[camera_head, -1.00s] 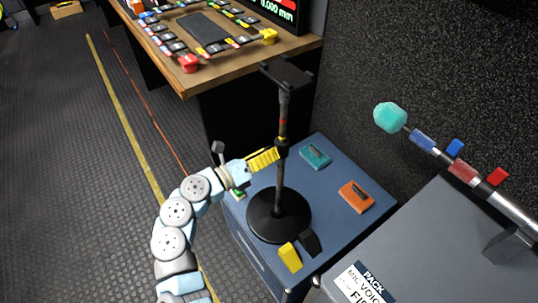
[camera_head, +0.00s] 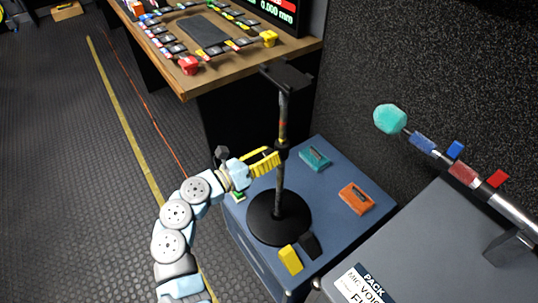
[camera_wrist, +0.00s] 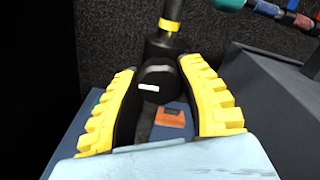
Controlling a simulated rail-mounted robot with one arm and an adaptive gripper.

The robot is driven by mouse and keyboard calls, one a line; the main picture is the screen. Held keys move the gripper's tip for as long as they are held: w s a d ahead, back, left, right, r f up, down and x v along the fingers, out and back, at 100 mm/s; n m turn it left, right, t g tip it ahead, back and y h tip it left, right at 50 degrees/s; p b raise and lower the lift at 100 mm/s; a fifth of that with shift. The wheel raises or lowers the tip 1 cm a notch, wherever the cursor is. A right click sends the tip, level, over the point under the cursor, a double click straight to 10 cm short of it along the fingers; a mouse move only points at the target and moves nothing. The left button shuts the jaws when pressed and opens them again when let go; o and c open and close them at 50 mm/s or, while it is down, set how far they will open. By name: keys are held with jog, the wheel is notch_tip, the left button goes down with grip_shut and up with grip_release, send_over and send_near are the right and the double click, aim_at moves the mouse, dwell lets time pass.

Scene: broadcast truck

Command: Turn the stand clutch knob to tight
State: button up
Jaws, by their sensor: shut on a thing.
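The black stand (camera_head: 280,180) stands upright on a round base (camera_head: 265,222) on the blue case. Its clutch is the dark collar partway up the pole (camera_head: 283,148). In the wrist view the dark round clutch knob (camera_wrist: 158,78) with a white mark lies between the yellow ribbed fingers of my gripper (camera_wrist: 160,98). My gripper also shows in the head view (camera_head: 275,158), reaching the collar from the left. It is shut on the knob. The fingers hide the knob in the head view.
On the blue case (camera_head: 345,235) lie a teal item (camera_head: 315,158), an orange item (camera_head: 356,198), a yellow block (camera_head: 290,258) and a black block (camera_head: 310,245). A grey case (camera_head: 430,240) is at right. The wooden desk (camera_head: 240,62) stands behind.

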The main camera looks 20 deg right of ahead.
jog(key=o, duration=1.2)
jog(key=shift+o, duration=0.2)
jog(key=v, duration=1.2)
jog(key=shift+s+d, duration=0.1)
